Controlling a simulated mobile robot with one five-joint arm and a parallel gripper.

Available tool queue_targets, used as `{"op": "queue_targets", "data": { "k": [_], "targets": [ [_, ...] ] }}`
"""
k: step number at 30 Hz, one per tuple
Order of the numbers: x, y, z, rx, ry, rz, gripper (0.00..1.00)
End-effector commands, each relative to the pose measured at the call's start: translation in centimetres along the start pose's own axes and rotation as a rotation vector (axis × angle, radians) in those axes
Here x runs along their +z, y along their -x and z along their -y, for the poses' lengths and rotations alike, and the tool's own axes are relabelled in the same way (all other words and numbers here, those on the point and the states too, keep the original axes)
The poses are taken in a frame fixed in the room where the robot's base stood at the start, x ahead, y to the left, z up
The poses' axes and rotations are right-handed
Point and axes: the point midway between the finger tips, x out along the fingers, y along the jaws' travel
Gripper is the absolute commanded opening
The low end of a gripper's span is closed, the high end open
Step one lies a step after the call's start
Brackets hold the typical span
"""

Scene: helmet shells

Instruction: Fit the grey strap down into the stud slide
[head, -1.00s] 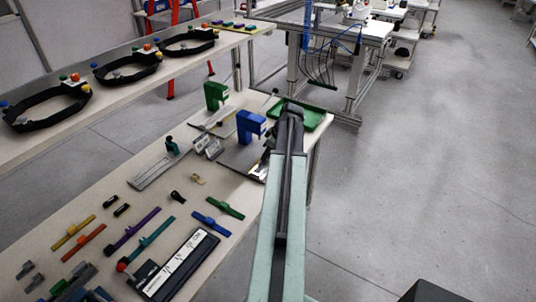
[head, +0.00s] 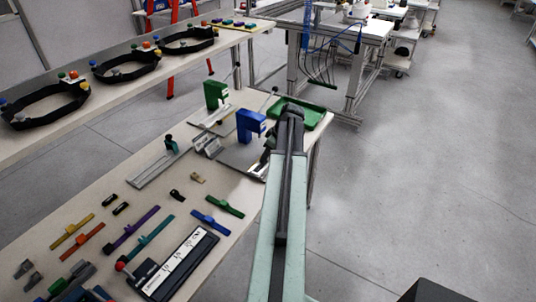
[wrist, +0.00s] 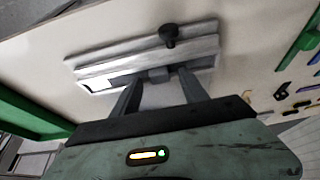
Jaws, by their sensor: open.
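In the wrist view, my gripper (wrist: 155,82) is open, with its two dark fingers apart on either side of a small grey block. That block sits on a long light-grey bar that looks like the grey strap (wrist: 200,71). The bar lies along a metallic grey rail that looks like the stud slide (wrist: 105,56), with a black knob (wrist: 169,35) on its far side. I cannot tell whether the strap is fully down in the slide or whether the fingers touch its block. In the head view, my arm hides most of this.
A green tray (head: 318,117) is at the table's far right corner. A blue upright block (head: 250,123) and a green one (head: 216,93) stand near my arm. Coloured straps, including a blue one (head: 210,222), and small parts cover the near table. Black rings (head: 45,104) sit on the back bench.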

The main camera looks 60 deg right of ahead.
Motion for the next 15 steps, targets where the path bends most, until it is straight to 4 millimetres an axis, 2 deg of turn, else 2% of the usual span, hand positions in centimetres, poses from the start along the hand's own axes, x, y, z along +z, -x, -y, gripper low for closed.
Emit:
{"op": "queue_targets", "data": {
  "k": [9, 12, 15],
  "targets": [
    [-0.4, 6.0, 0.1, 0.0, -0.001, 0.0, 0.52],
    [-0.3, 7.3, 0.1, -0.001, 0.0, 0.0, 0.52],
    [-0.2, 7.6, 0.1, -0.001, 0.001, 0.0, 0.52]
  ]
}}
